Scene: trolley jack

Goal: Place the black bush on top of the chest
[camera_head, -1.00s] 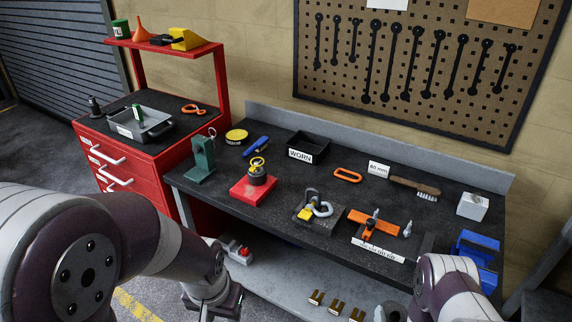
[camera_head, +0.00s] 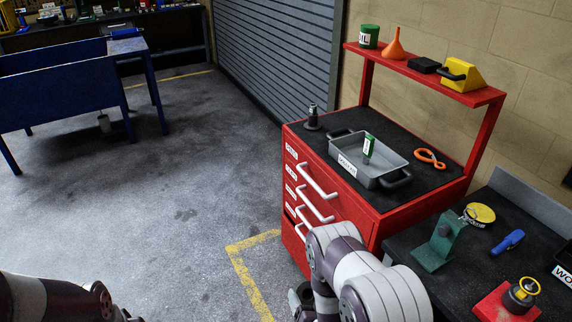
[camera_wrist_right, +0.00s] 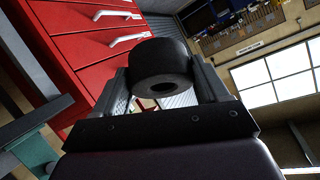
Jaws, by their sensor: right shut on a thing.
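The chest (camera_head: 335,197) is a red tool cabinet with white drawer handles, right of centre in the head view. Its black top (camera_head: 362,119) carries several things. Its red drawers also show in the right wrist view (camera_wrist_right: 85,50). My right gripper (camera_wrist_right: 163,78) is shut on the black bush (camera_wrist_right: 158,62), a short thick ring with a central hole. In the head view my right arm hangs in front of the chest and hides part of its lower front. The gripper (camera_head: 303,299) shows only partly there, low by the chest's front. My left arm shows at the bottom left; its gripper is out of frame.
On the chest top stand a grey tray (camera_head: 385,179) with a green-and-white item, a dark upright fitting (camera_head: 312,119) and orange-handled clippers (camera_head: 430,158). A red shelf (camera_head: 420,72) rises behind. The workbench (camera_head: 410,240) adjoins at right.

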